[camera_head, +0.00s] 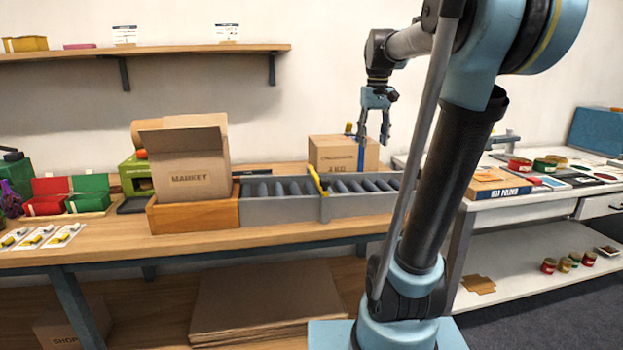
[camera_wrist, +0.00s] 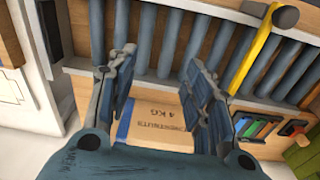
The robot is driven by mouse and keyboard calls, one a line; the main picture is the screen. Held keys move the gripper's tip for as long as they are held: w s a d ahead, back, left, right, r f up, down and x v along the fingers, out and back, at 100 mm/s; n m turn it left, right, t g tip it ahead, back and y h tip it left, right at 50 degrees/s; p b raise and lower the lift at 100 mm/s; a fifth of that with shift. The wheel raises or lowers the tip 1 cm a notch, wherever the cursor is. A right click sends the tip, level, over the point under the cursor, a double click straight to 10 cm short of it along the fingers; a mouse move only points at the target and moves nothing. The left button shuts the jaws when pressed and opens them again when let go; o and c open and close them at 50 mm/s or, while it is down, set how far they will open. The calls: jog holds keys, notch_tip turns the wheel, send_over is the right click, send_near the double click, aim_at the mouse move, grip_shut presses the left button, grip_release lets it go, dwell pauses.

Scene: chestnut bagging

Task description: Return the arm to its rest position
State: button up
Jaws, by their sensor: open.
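My gripper (camera_head: 374,133) hangs with its fingers pointing down, above and in front of the closed brown carton marked 4 KG (camera_head: 343,153) at the back of the wooden bench. In the wrist view my gripper (camera_wrist: 160,80) is open, with a clear gap between its fingers. The carton (camera_wrist: 160,125) shows below and between the fingers, with its print upside down. Nothing is held between the fingers. My arm crosses the right half of the head view and hides part of the bench behind it.
A roller conveyor (camera_head: 280,208) with a yellow bar (camera_head: 317,180) runs along the bench. An open MARKET box (camera_head: 187,178) stands in a wooden tray (camera_head: 165,218) at its left end. A white table (camera_head: 520,202) with goods stands right. A wall shelf (camera_head: 190,52) is upper left.

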jog(key=s+f, duration=1.1)
jog(key=f, duration=0.2)
jog(key=s+f+m+t, duration=0.1)
jog(key=s+f, duration=1)
jog(key=f, duration=0.3)
jog(key=shift+s+f+t, duration=0.2)
jog(key=shift+s+t, duration=0.1)
jog(key=shift+s, duration=0.1)
jog(key=shift+w+f, duration=0.2)
jog(key=shift+w, duration=0.25)
jog(key=shift+c, duration=0.3)
